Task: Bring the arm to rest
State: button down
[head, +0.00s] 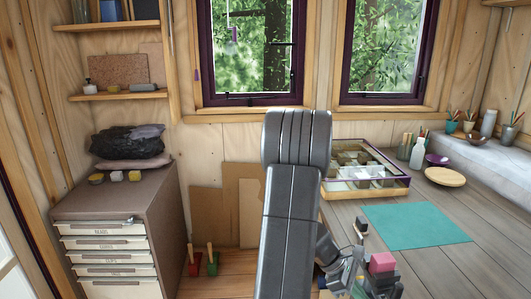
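My arm stands upright in the middle of the head view and bends down to the right at its lower end. My gripper (362,280) is low in the view, in front of the wooden table (440,265). A pink block (382,262) shows at the gripper; whether it is held, or only lies behind it, I cannot tell. The fingers are small and partly hidden, so their opening does not show clearly.
A teal mat (415,226), a small brush (361,229), a glass-topped compartment box (365,175), a white bottle (417,154) and a wooden plate (445,176) are on the table. A drawer cabinet (165,215) stands left. Red and green items (203,264) stand low between.

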jog(key=w+a+r+m+g, duration=0.1)
jog(key=w+a+r+m, duration=0.1)
jog(key=w+a, duration=0.3)
jog(key=shift+w+a+r+y, duration=0.4)
jog(key=shift+a+r, duration=0.45)
jog(key=shift+a, duration=0.4)
jog(key=shift+r+p, duration=0.1)
jog(key=shift+p, duration=0.2)
